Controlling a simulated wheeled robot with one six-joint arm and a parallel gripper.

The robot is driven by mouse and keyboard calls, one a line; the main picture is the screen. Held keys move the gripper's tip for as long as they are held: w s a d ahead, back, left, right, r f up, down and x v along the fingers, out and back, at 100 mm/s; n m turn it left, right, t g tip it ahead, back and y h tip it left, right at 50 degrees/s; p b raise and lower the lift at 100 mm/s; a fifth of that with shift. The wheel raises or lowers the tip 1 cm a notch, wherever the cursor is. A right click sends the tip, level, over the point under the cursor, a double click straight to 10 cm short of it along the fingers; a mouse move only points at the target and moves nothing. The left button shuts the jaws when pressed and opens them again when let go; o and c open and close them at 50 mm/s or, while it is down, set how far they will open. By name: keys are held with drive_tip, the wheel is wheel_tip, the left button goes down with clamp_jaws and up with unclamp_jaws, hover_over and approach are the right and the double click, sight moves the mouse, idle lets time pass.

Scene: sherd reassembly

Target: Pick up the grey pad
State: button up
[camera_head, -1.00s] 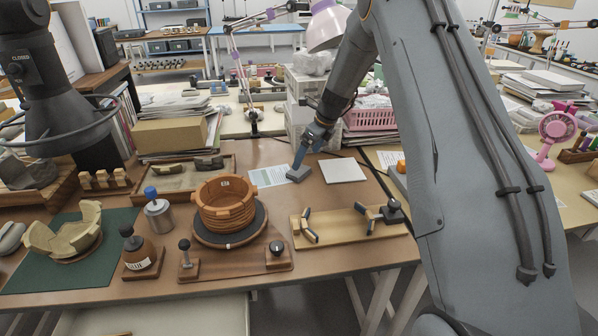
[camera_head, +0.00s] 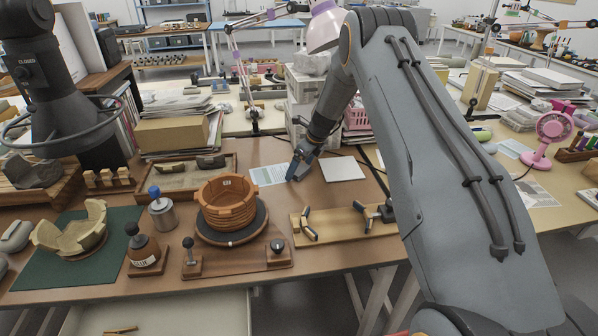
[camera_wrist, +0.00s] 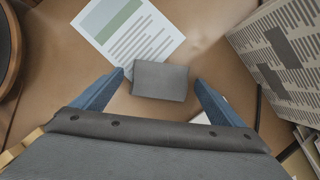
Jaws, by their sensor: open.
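The grey pad (camera_wrist: 160,80) is a small flat rectangular block on the brown table. In the wrist view it lies between my two blue fingers, with a gap on each side, overlapping or beside the lower edge of a printed sheet (camera_wrist: 128,32). My gripper (camera_wrist: 160,84) is open and empty above the table, pointing down at the pad. In the head view my gripper (camera_head: 305,168) is low over the table, between the printed sheet (camera_head: 267,175) and a white square (camera_head: 342,169). There I cannot clearly tell the pad from my fingers.
A turntable (camera_head: 231,238) with a coiled orange pot (camera_head: 229,208) stands to the left. A wooden board (camera_head: 345,224) with dark clamps lies in front. A wooden tray (camera_head: 180,178) lies farther left. In the wrist view a striped stack (camera_wrist: 285,65) rises on the right.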

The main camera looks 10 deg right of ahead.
drive_tip(key=c, duration=1.2)
drive_tip(key=shift+c, duration=0.2)
drive_tip(key=shift+r, duration=0.15)
